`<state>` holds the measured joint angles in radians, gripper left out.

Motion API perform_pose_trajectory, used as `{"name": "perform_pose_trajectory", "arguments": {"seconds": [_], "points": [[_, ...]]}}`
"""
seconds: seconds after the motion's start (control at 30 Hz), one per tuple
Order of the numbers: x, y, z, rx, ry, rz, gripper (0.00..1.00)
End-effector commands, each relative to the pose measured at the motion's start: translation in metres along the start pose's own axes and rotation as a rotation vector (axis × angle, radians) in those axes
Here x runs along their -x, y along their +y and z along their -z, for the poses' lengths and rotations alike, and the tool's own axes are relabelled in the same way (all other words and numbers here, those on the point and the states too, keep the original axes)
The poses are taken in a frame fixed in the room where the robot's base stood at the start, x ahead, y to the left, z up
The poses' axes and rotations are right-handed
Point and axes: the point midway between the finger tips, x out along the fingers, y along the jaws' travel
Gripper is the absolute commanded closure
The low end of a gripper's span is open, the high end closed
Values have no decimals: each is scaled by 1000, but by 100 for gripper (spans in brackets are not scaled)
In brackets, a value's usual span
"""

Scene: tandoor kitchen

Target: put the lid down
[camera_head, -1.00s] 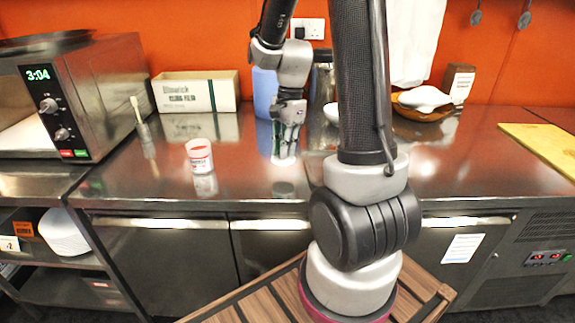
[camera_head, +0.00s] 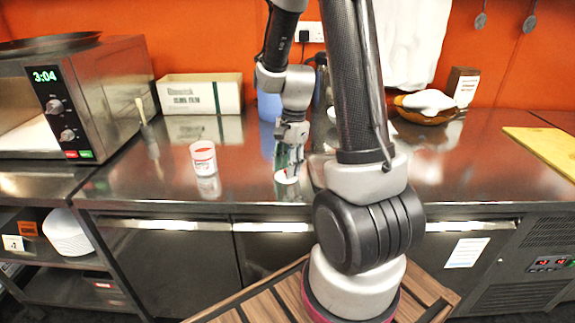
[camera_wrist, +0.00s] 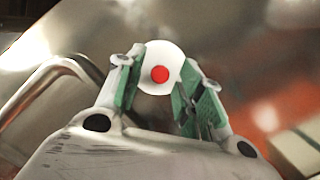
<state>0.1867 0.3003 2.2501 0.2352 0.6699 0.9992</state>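The lid (camera_wrist: 172,59) is a round white disc with a red knob in the wrist view. It also shows small in the head view (camera_head: 287,177), at or just above the steel counter. My gripper (camera_wrist: 164,62) has its green pads at opposite edges of the lid and appears shut on its rim. In the head view my gripper (camera_head: 288,168) points down over the counter. The pads cover part of the lid's edge. Whether the lid touches the counter is hard to tell.
A white tub with red print (camera_head: 203,158) stands left of my gripper. Behind are a cardboard box (camera_head: 200,94) and a partly hidden blue container (camera_head: 268,105). A microwave (camera_head: 105,90) is left; a bowl (camera_head: 425,115) and yellow board (camera_head: 548,150) are right. The counter's front strip (camera_head: 245,187) is clear.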

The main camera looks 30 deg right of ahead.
Motion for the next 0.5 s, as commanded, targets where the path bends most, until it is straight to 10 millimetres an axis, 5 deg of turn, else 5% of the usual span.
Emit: {"name": "perform_pose_trajectory", "arguments": {"seconds": [0.27, 0.5], "points": [[4, 0, 0, 0, 1, 1, 63], [45, -1, 0, 1, 3, 7, 63]]}}
